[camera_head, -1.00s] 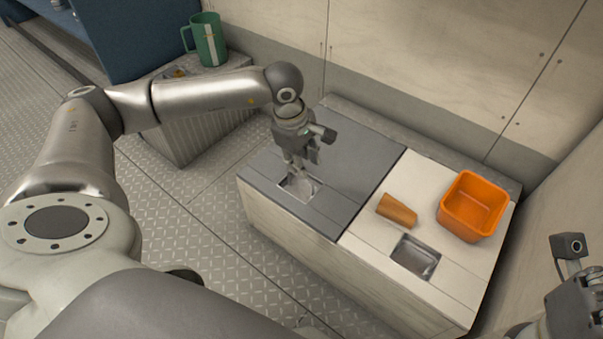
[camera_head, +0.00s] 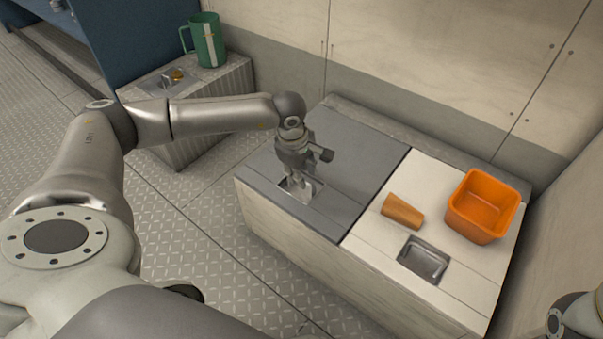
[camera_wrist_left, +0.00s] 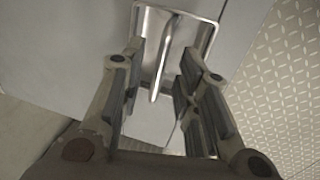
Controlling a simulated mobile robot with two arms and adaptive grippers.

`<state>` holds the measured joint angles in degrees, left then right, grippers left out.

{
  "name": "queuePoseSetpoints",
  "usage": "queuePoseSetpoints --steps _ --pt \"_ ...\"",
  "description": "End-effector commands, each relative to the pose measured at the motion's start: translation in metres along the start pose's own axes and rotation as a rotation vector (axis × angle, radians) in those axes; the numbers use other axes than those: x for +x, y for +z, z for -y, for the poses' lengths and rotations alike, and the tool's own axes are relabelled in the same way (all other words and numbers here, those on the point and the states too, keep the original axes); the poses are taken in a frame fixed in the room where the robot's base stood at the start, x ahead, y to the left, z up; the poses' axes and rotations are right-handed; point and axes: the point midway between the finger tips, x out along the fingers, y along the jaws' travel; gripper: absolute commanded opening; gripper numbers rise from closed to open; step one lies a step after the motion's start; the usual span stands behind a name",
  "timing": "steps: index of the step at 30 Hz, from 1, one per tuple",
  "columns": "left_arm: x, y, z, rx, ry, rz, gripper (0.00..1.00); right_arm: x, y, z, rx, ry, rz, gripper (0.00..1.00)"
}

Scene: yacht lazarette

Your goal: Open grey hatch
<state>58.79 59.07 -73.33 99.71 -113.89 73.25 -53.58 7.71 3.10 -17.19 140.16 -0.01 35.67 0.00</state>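The grey hatch (camera_head: 345,165) is the left lid on top of the pale locker, and it lies flat and closed. A recessed metal pull (camera_wrist_left: 168,18) is set near its front edge; in the left wrist view a narrow handle bar (camera_wrist_left: 165,58) stands in the recess. My left gripper (camera_head: 301,192) points down at this recess. In the left wrist view its fingers (camera_wrist_left: 158,95) are spread on either side of the bar, apart from it, with nothing held. My right arm shows only at the lower right edge of the head view; its fingers are not visible.
The white hatch (camera_head: 365,238) beside the grey one has its own recessed pull (camera_head: 425,259). An orange bin (camera_head: 482,207) and an orange-brown piece (camera_head: 402,211) lie on it. A green pitcher (camera_head: 208,42) stands on a ribbed box (camera_head: 215,85) at the left. Walls close off the back and right.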

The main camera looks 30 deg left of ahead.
Motion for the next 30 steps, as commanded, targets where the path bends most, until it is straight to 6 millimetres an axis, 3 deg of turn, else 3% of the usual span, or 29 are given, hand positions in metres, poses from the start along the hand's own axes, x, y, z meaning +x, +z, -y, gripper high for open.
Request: queuePoseSetpoints --steps 6,13,24,30 --pt "0.000 0.000 0.000 0.000 0.000 0.000 0.29 0.000 0.000 0.000 0.000 0.000 0.000 0.00" --pt "0.000 0.000 0.000 0.000 0.000 0.000 0.00 0.000 0.000 0.000 0.000 0.000 0.000 0.00" --pt "-0.001 0.000 0.000 0.000 -0.001 0.000 0.00 0.001 0.000 0.000 0.001 0.000 -0.001 0.00" --pt "-0.013 0.001 -0.004 0.001 -0.025 0.000 0.00 0.004 0.000 -0.002 0.002 0.007 0.006 0.00"
